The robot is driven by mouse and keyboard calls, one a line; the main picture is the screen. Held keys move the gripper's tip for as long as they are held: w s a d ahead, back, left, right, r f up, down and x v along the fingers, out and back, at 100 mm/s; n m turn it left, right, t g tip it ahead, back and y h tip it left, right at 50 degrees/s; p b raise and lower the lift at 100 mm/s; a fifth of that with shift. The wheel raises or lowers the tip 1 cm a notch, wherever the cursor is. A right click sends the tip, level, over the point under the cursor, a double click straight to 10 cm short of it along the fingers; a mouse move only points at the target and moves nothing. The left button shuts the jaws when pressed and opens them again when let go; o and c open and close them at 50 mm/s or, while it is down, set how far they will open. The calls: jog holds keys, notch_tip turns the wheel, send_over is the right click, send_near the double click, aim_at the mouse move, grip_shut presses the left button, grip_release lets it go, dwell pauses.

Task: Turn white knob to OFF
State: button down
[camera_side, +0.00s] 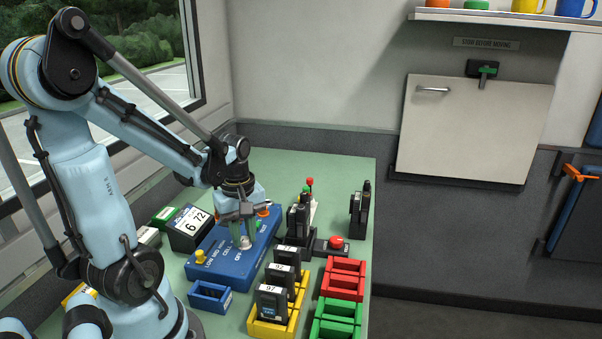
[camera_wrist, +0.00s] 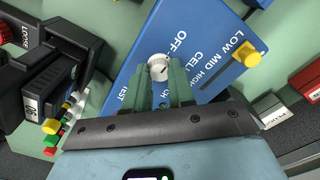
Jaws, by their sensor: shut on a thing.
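The white knob (camera_wrist: 159,65) sits on a blue control panel (camera_wrist: 190,40), between the two green fingers of my gripper (camera_wrist: 159,85) in the wrist view. The fingers are shut on the knob. A small dark mark shows on its top; which label it points to I cannot tell. The word OFF is printed on the panel beside it. In the side view, my gripper (camera_side: 245,228) points down onto the panel (camera_side: 215,266), and the white knob (camera_side: 245,242) is partly hidden between the fingertips.
A yellow slider (camera_side: 200,256) is at the panel's left end. A black box showing 6 72 (camera_side: 190,230) stands behind it. A blue bin (camera_side: 210,297) is in front. To the right are yellow bins (camera_side: 268,328) with black modules and a red button (camera_side: 336,241).

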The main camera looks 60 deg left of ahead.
aim_at(244, 238)
jog(key=shift+n, duration=0.3)
jog(key=c, duration=0.9)
grip_release()
jog(key=shift+c, duration=0.2)
jog(key=shift+r, duration=0.1)
notch_tip(244, 238, up, 12)
jog(key=w+d+f+m+t, duration=0.1)
jog(key=w+d+m+t, duration=0.2)
jog(key=d+m, duration=0.4)
jog(key=w+d+f+m+t, duration=0.2)
jog(key=d+m, duration=0.5)
jog(key=m, duration=0.4)
jog(key=shift+w+d+f+t, duration=0.3)
jog(key=shift+w+d+t, duration=0.05)
jog(key=shift+w+t, duration=0.6)
